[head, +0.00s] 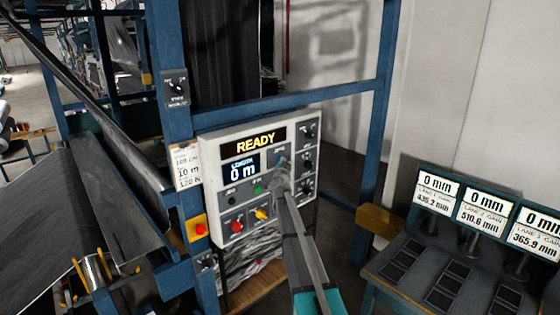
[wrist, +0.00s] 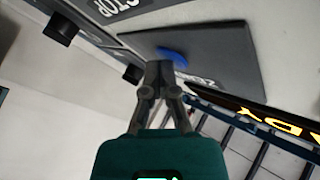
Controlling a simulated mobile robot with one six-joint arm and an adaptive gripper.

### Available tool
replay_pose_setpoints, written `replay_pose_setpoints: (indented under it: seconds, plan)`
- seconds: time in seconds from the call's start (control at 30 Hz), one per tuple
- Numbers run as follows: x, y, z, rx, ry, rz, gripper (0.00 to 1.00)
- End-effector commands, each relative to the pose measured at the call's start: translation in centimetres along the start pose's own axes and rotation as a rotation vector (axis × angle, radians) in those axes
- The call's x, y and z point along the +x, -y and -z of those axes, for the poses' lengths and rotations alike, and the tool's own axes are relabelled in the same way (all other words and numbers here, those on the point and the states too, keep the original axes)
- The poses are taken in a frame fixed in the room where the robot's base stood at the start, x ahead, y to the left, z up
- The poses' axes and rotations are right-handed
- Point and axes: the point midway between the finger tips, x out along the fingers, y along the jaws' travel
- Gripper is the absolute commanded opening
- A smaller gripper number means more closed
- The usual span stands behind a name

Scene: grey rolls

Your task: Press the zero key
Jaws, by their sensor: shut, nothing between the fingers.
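The control panel (head: 213,150) is a pale box on a blue post, with a lit "READY" display (head: 256,144) and a length display (head: 241,169) reading 0 m. A blue key (wrist: 173,56) sits on a dark grey plate (wrist: 225,60) in the wrist view. The lettering beside it is partly covered and looks like "ZERO". My gripper (wrist: 159,68) is shut and empty, its tips right by the blue key and covering part of it. I cannot tell whether they touch. In the head view my gripper (head: 280,172) is at the panel, just below a small blue spot.
Black knobs (head: 308,130) line the panel's right side. A green key (head: 257,190), a red key (head: 236,226) and a yellow switch (head: 261,213) are low on it. A red stop button (head: 199,229) is on the post. A console with several displays (head: 483,209) stands at right.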

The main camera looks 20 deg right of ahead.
Motion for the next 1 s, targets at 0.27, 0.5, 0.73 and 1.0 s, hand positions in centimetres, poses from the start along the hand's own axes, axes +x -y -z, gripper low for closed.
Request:
replay_pose_setpoints:
  seconds: [0.27,0.5,0.73,1.0]
  plan:
    - [-0.1,0.0,0.0,0.0,0.001,0.001,0.0]
    - [-0.7,-0.5,0.4,0.0,0.002,0.001,0.0]
    - [-1.2,-0.8,0.8,0.0,0.001,0.001,0.0]
    - [-1.2,-0.9,0.8,0.0,0.001,0.0,0.0]
